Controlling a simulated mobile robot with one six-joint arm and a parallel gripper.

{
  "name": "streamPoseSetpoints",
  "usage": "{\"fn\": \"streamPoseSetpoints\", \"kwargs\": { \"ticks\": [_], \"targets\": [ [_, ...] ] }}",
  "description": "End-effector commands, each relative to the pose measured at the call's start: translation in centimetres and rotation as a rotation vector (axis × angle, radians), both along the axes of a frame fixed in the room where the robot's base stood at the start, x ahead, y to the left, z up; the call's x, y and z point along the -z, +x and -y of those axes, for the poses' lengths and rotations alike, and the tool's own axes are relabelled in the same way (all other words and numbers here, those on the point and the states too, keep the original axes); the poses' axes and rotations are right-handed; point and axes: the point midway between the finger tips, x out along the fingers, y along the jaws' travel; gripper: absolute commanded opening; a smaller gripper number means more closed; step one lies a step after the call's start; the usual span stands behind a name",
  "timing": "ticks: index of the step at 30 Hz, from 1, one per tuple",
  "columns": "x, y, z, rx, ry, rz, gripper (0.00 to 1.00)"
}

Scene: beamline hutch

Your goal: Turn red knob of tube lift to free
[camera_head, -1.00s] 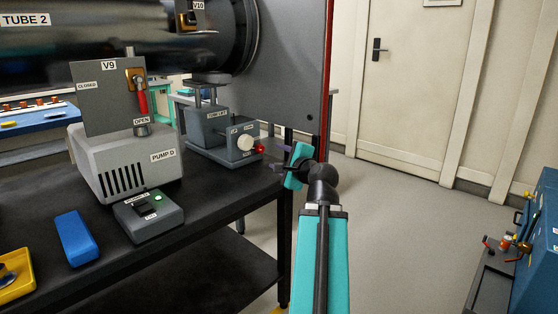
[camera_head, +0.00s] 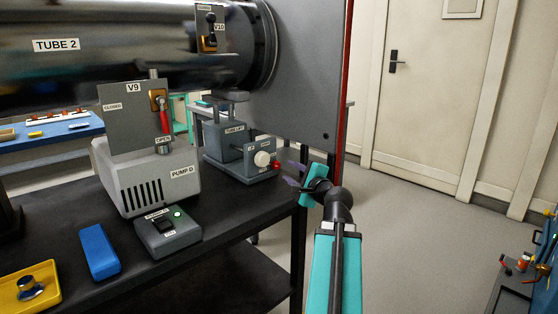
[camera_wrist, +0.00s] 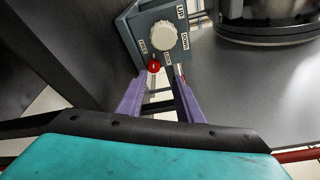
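The tube lift (camera_head: 226,142) is a grey block under the end of the tube, with a box at its right carrying a white round knob (camera_head: 262,159) and a small red knob (camera_head: 276,164). In the wrist view the red knob (camera_wrist: 154,66) sits at the box's lower edge, between the labels FREE on the left and LOCK on the right. The white knob (camera_wrist: 162,36) is above it, beside UP and DOWN. My gripper (camera_head: 288,173) is just right of the red knob. Its purple fingers (camera_wrist: 158,88) are open and empty, pointing at the red knob; contact is not clear.
The dark table (camera_head: 225,215) carries pump D (camera_head: 180,190), a switch box (camera_head: 168,232) with a green light, a blue block (camera_head: 99,251) and a yellow tray (camera_head: 45,272). A grey panel (camera_head: 315,90) stands behind the lift. Open floor lies to the right.

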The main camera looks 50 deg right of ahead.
Motion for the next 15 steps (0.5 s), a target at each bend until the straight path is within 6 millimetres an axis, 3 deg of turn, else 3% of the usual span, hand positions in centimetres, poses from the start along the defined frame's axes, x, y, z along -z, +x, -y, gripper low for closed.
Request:
{"fn": "streamPoseSetpoints", "kwargs": {
  "ticks": [1,15],
  "targets": [
    [-0.7,0.1,0.2,-0.001,0.011,0.000,0.32],
    [-0.4,0.7,1.5,-0.003,0.111,0.012,0.32]
  ]
}}
